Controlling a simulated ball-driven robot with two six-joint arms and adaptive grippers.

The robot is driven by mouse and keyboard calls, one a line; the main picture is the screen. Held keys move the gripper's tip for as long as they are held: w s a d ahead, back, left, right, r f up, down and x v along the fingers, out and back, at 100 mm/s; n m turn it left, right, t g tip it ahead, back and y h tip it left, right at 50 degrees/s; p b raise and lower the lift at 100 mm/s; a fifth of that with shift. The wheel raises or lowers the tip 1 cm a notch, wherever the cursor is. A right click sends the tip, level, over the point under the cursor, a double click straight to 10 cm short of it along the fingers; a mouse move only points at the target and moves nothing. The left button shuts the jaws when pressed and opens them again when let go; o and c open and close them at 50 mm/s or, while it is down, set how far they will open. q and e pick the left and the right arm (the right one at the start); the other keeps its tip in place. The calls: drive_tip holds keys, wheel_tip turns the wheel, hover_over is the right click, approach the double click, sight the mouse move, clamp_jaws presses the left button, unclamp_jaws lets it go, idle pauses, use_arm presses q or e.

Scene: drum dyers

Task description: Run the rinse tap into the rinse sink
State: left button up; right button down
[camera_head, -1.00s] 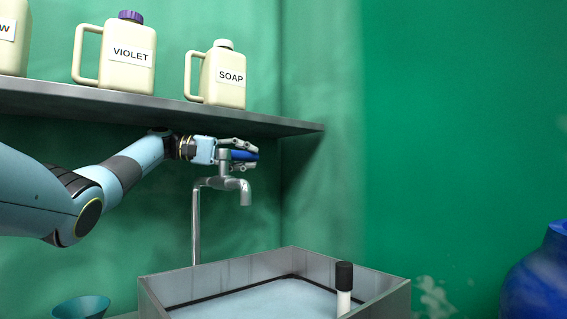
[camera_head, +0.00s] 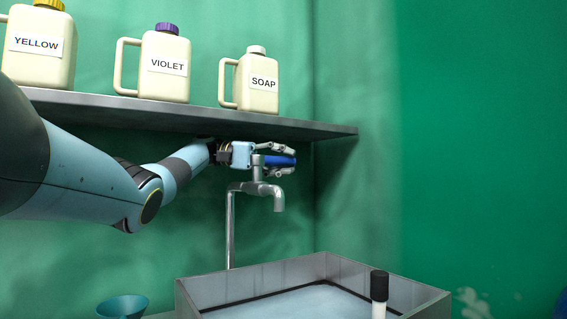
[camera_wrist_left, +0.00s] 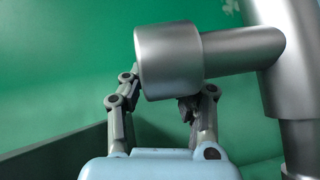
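The rinse tap (camera_head: 262,187) is a grey metal tap on a thin upright pipe, with a blue lever handle (camera_head: 284,160) on top. Its spout points down, and no stream shows below it. My left gripper (camera_head: 285,160) is at the handle, one finger above and one below it. In the left wrist view, the grey tap body (camera_wrist_left: 170,60) covers part of the gripper's fingers (camera_wrist_left: 162,100), and the handle is hidden, so the grip is unclear. The rinse sink (camera_head: 250,279) is a square metal basin holding pale blue liquid, below and right of the tap. My right gripper is out of view.
A metal shelf (camera_head: 215,123) runs just above my left arm, carrying yellow (camera_head: 40,62), violet (camera_head: 166,78) and soap (camera_head: 260,92) jugs. A black-capped white post (camera_head: 379,290) stands at the sink's front. A blue funnel-shaped bowl (camera_head: 122,306) is at lower left.

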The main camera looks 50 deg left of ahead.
use_arm(q)
drive_tip(key=shift+o, duration=1.4)
drive_tip(key=shift+d, duration=0.1)
drive_tip(key=shift+f, duration=0.1)
drive_tip(key=v, duration=0.7)
drive_tip(key=shift+s+a, duration=0.15)
drive_tip(key=shift+a, duration=0.1)
drive_tip(key=shift+s, duration=0.1)
